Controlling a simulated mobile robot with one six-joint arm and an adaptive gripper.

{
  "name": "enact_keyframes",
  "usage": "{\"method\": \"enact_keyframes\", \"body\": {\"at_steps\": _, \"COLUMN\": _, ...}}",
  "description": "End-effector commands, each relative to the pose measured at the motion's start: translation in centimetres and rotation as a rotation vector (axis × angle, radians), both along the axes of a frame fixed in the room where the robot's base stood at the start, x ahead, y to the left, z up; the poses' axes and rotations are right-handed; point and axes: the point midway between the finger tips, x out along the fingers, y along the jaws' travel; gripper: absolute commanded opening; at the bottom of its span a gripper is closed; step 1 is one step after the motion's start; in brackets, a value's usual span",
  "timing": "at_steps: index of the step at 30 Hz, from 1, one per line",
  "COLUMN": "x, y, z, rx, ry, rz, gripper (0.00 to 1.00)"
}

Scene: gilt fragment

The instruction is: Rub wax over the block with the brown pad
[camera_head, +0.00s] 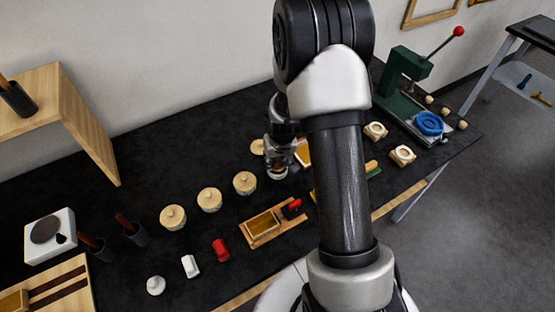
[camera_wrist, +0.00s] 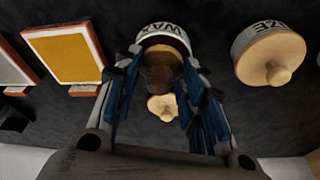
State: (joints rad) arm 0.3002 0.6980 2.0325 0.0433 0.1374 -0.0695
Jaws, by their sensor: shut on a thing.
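My gripper (camera_wrist: 165,90) is shut on a brown pad (camera_wrist: 158,76), which shows dark between the fingers. The pad is over or in the mouth of the open jar marked WAX (camera_wrist: 165,42); I cannot tell whether it touches the wax. A pale knobbed lid (camera_wrist: 163,107) lies beside the jar. A yellow-gold block (camera_wrist: 66,54) with white and orange-red edges lies left of the jar in the wrist view. In the head view, my gripper (camera_head: 277,165) is at the back of the table, and the block (camera_head: 303,153) is partly hidden by my arm.
A lidded jar (camera_wrist: 270,55) stands right of the wax jar in the wrist view. Several lidded jars (camera_head: 209,199) stand in a row on the black table. A wooden tray (camera_head: 252,236) is in front, near a red item (camera_head: 220,250). A green press (camera_head: 408,85) stands at back right.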

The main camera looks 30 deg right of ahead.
Motion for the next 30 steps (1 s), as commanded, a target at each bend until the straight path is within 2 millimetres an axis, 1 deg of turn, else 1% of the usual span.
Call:
{"method": "enact_keyframes", "body": {"at_steps": 2, "x": -0.2, "y": 0.1, "z": -0.1, "rx": 0.002, "ry": 0.006, "rz": 0.0, "gripper": 0.19}}
{"method": "enact_keyframes", "body": {"at_steps": 5, "x": -0.2, "y": 0.1, "z": 0.4, "rx": 0.001, "ry": 0.005, "rz": 0.0, "gripper": 0.19}}
{"method": "enact_keyframes", "body": {"at_steps": 27, "x": 0.0, "y": 0.0, "z": 6.5, "rx": 0.0, "ry": 0.0, "rz": 0.0, "gripper": 0.19}}
{"method": "enact_keyframes", "body": {"at_steps": 30, "x": -0.1, "y": 0.0, "z": 7.0, "rx": 0.0, "ry": 0.001, "rz": 0.0, "gripper": 0.19}}
